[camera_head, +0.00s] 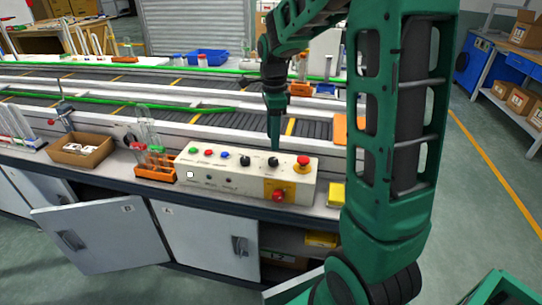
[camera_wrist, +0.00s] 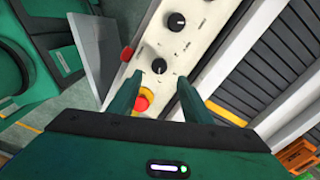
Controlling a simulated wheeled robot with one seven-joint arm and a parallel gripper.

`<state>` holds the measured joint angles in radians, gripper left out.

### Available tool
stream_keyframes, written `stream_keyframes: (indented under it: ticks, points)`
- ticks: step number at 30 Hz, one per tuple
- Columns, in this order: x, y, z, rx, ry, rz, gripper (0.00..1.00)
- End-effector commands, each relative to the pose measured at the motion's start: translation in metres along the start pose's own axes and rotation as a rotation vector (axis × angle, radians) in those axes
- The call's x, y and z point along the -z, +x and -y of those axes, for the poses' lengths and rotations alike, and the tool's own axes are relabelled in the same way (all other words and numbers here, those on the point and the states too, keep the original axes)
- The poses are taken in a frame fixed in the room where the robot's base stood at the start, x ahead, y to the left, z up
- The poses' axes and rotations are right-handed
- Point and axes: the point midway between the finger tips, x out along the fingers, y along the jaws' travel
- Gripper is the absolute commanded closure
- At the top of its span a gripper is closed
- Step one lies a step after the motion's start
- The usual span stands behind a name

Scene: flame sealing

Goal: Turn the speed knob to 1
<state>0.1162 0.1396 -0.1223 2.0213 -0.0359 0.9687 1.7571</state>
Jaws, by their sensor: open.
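The cream control box (camera_head: 247,178) stands on the bench with two black knobs on its top. The right black knob (camera_head: 273,161) is closer to the red emergency stop (camera_head: 303,161); the left black knob (camera_head: 245,161) is beside it. I cannot read the labels, so I cannot tell which is the speed knob. My gripper (camera_head: 274,147) points down just over the right knob. In the wrist view, my gripper (camera_wrist: 159,77) is open, and the right knob (camera_wrist: 159,66) shows between and slightly beyond the fingertips, apparently not gripped. The left knob (camera_wrist: 176,22) is farther off.
The emergency stop (camera_wrist: 142,101) sits close by the left finger. An orange rack with glass tubes (camera_head: 153,165) stands left of the box, and a cardboard box (camera_head: 82,150) is farther left. The conveyor (camera_head: 190,98) runs behind. A cabinet door (camera_head: 100,235) hangs open below.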

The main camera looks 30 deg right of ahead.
Motion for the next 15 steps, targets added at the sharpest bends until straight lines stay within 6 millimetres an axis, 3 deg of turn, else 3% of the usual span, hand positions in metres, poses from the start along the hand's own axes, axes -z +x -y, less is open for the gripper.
stream_keyframes:
  ticks: [6, 15]
  points:
    - [0.000, 0.041, -0.001, -0.004, -0.001, -0.001, 0.55]
    - [0.001, 0.074, 0.000, -0.001, -0.001, -0.001, 0.55]
